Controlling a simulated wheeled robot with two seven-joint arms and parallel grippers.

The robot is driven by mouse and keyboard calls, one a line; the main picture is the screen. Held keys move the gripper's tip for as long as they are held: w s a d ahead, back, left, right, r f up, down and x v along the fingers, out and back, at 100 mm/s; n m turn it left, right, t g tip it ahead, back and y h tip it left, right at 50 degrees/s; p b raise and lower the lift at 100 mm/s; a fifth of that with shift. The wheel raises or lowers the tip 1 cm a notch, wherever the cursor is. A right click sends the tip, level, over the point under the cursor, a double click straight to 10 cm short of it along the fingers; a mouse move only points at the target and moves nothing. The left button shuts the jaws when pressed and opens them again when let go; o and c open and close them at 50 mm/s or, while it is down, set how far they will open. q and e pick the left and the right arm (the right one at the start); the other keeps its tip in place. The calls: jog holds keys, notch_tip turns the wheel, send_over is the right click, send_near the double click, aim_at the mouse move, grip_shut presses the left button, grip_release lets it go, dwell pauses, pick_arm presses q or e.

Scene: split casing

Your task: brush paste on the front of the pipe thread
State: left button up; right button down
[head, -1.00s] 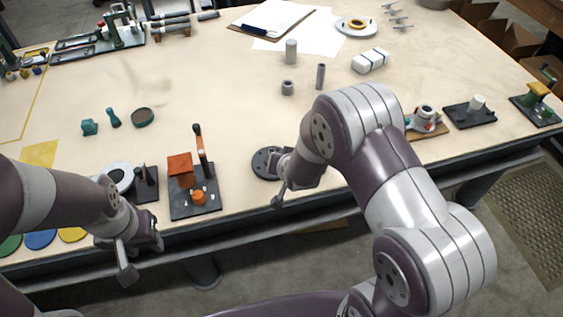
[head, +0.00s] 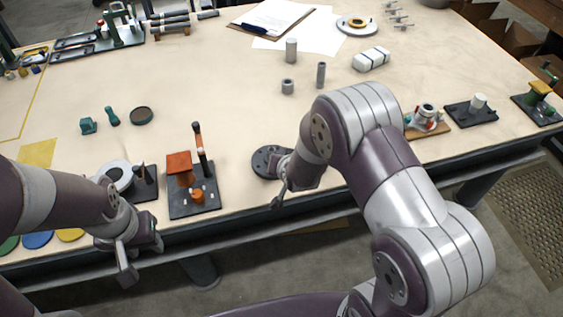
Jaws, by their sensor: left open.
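No part can be surely told as the pipe thread. Several grey pipes or rods (head: 170,22) lie on a rack at the back left. A dark board (head: 208,205) at the front edge holds an orange block (head: 180,168), a small orange pot (head: 198,195) and an upright orange-and-black handle (head: 198,140), perhaps the brush. My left gripper (head: 140,256) is open and empty, in front of the table edge, left of this board. My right gripper (head: 279,182) is at the front edge beside a dark round disc (head: 262,160); its fingers look apart, with nothing seen between them.
Grey cylinders (head: 291,50) and a white bundle (head: 371,59) stand mid-table. A wooden board with a fitting (head: 426,118) and a dark board with a white cylinder (head: 472,112) are at the right. A clipboard (head: 272,16) lies at the back. The table middle left is mostly clear.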

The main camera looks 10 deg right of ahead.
jog(key=shift+r+p, duration=0.75)
jog(key=shift+p, duration=0.05)
jog(key=shift+f+b, duration=0.5)
jog(key=shift+f, duration=0.05)
jog(key=shift+s+f+b, duration=0.25)
jog(key=shift+f+b, duration=0.1)
jog(key=shift+r, duration=0.2)
jog(key=shift+w+r+p, duration=0.15)
jog(key=shift+w+p, duration=0.15)
jog(key=shift+p, duration=0.2)
jog(key=shift+s+r, duration=0.1)
jog(key=shift+s, duration=0.2)
jog(key=s+p, duration=0.1)
jog(key=s, duration=0.4)
jog(key=shift+s+d, duration=0.15)
jog(key=shift+s, duration=0.15)
